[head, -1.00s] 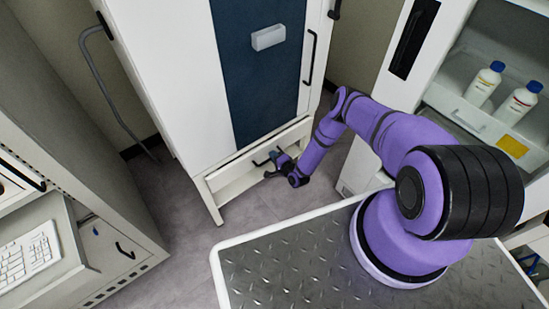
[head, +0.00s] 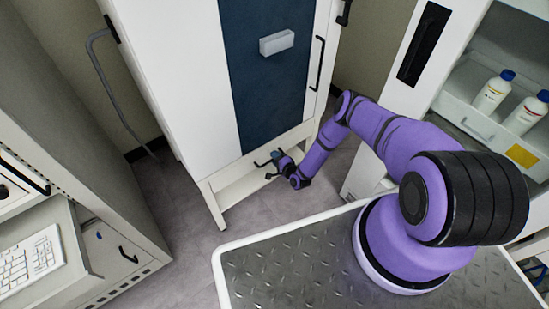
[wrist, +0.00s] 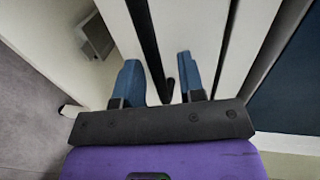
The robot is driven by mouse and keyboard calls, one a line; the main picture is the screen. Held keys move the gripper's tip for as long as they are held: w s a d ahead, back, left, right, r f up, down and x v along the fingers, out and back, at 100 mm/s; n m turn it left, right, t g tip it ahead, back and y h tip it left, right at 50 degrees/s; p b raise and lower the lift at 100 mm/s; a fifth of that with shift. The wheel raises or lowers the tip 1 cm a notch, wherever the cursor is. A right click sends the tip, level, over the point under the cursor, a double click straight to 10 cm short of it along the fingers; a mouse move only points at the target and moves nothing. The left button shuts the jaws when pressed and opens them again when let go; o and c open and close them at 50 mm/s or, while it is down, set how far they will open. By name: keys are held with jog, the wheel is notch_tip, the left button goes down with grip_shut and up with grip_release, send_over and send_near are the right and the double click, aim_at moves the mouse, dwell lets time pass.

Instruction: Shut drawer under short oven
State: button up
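The short oven appears to be the tall white cabinet (head: 172,80) with a dark blue panel (head: 262,90), standing on legs. Its low white drawer (head: 236,172) is at the bottom, with a dark handle (head: 263,164). My gripper (head: 277,160) is at the drawer front, beside the handle. In the wrist view its two blue fingers (wrist: 160,82) are apart, facing white panels. How far the drawer stands out is hard to tell.
A white bench with a keyboard (head: 28,262) stands at the left. A shelf unit with white bottles (head: 493,92) is at the right. My metal deck fills the front. Grey floor (head: 180,215) is clear before the cabinet.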

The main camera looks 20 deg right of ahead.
jog(key=v, duration=0.9)
jog(key=shift+s, duration=0.35)
jog(key=shift+s+d, duration=0.1)
jog(key=shift+d, duration=0.1)
